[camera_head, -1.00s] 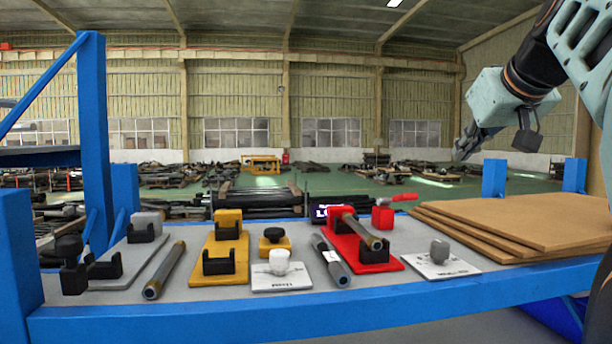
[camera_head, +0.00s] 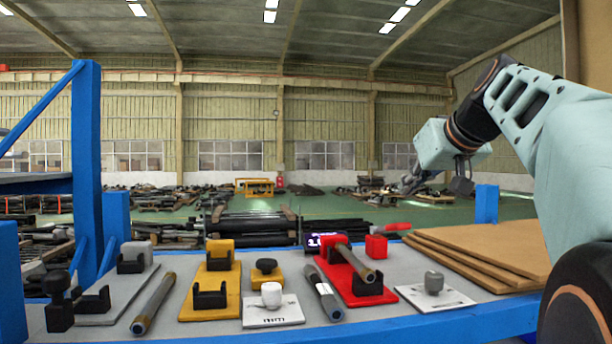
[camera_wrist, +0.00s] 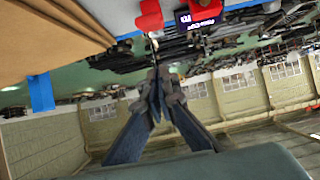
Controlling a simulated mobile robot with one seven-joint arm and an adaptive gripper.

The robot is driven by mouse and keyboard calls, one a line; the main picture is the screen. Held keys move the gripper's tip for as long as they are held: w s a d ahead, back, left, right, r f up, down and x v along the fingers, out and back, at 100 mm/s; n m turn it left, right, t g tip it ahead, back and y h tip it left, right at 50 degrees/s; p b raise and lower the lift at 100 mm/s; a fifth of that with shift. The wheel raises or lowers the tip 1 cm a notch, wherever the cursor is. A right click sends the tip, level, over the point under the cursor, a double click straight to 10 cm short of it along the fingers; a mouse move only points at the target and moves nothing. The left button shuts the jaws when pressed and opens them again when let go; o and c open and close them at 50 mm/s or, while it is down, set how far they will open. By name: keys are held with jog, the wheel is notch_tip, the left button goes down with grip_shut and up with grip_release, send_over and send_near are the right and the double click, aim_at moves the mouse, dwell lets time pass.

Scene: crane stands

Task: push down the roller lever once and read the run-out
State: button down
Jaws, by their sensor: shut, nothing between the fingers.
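The red stand (camera_head: 345,276) sits on the bench with a dark shaft (camera_head: 356,259) lying across its red and black supports. A red block (camera_head: 376,247) stands at its back right, with a red lever handle (camera_head: 397,227) behind it reaching right. A small dark display (camera_head: 326,240) stands behind the red stand; its lit text is too small to read. The display (camera_wrist: 197,20) and a red part (camera_wrist: 150,16) also show at the top of the wrist view. My gripper (camera_head: 411,184) is shut and empty, raised above and behind the bench, apart from the lever.
A yellow stand (camera_head: 211,284) and a grey stand (camera_head: 119,295) are to the left. Loose shafts (camera_head: 153,304) lie between stands. White plates (camera_head: 272,314) with knobs sit near the front. Stacked brown boards (camera_head: 490,246) fill the right. Blue posts (camera_head: 86,170) rise at left.

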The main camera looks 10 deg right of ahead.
aim_at(389, 228)
jog(key=x, duration=0.4)
jog(key=shift+s+f, duration=0.25)
jog(key=shift+f, duration=0.3)
jog(key=shift+s+f, duration=0.25)
jog(key=shift+f, duration=0.25)
jog(key=shift+s+f, duration=0.2)
jog(key=shift+f, duration=0.55)
